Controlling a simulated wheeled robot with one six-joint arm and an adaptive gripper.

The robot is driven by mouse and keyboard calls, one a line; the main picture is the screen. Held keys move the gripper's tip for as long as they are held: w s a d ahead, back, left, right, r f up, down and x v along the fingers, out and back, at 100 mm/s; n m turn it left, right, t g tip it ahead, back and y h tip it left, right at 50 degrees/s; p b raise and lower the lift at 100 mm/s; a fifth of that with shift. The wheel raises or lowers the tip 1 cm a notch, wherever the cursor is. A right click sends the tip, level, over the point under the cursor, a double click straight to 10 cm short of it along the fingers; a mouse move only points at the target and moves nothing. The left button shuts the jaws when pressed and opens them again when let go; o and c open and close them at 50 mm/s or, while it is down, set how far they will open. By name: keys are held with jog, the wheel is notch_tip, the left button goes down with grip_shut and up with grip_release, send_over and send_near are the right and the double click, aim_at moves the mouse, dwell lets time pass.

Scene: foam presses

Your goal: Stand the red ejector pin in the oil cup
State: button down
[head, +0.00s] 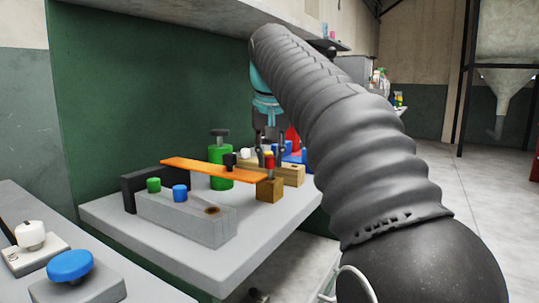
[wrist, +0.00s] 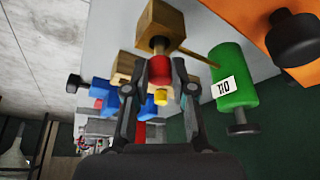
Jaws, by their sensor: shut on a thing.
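My gripper (wrist: 160,73) points down in the head view and is shut on the red ejector pin (wrist: 160,82). The pin is upright, with a yellow piece at its upper end, and also shows in the head view (head: 269,162). A dark brown round piece (wrist: 158,44) shows below the red part, against a small wooden block (head: 270,190). I cannot tell whether the pin is seated there or just above it. A green cylinder (head: 221,167) with a dark T-shaped top has a white label seeming to read OIL upside down in the wrist view (wrist: 229,85). No separate open cup is clear.
A grey block (head: 185,218) holds a green-capped pin (head: 153,185) and a blue-capped pin (head: 180,193), plus an empty dark hole. An orange bar (head: 205,168) passes close left of my gripper. Wooden, blue and red parts stand behind. The grey table's (head: 160,250) front is clear.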

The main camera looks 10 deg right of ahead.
jog(key=shift+f+b, duration=0.55)
jog(key=shift+f, duration=0.3)
jog(key=c, duration=0.9)
grip_release()
jog(key=shift+r, duration=0.15)
jog(key=shift+v, duration=3.65)
jog(key=shift+a, duration=0.1)
